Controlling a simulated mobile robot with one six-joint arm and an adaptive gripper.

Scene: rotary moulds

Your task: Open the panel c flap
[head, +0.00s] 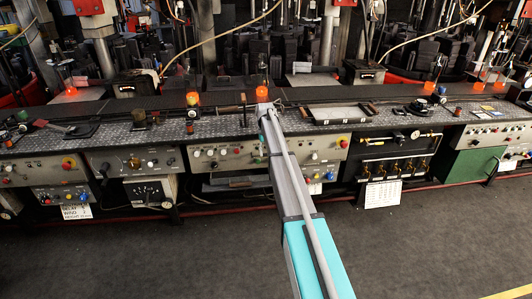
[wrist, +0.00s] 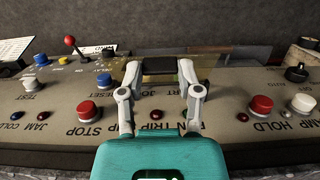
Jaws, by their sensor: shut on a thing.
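My gripper (wrist: 160,72) reaches over the middle of a grey control panel (wrist: 70,122) in the wrist view, which shows the panel's lettering upside down. A clear, yellowish flap (wrist: 214,66) stands at the fingertips, and my gripper is shut on it. A dark piece lies between the fingertips; I cannot tell whether it belongs to the flap. The fingers hide part of the flap and its lettering. In the head view my gripper (head: 265,108) is at the panel's upper edge, and the flap cannot be made out there.
A red stop button (wrist: 88,110) is left of the fingers, and a red hold button (wrist: 260,106) is right. A red-knobbed lever (wrist: 71,43) stands at the far left. In the head view, orange lamps (head: 192,99) and tools stand along the bench (head: 225,128); the floor in front is clear.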

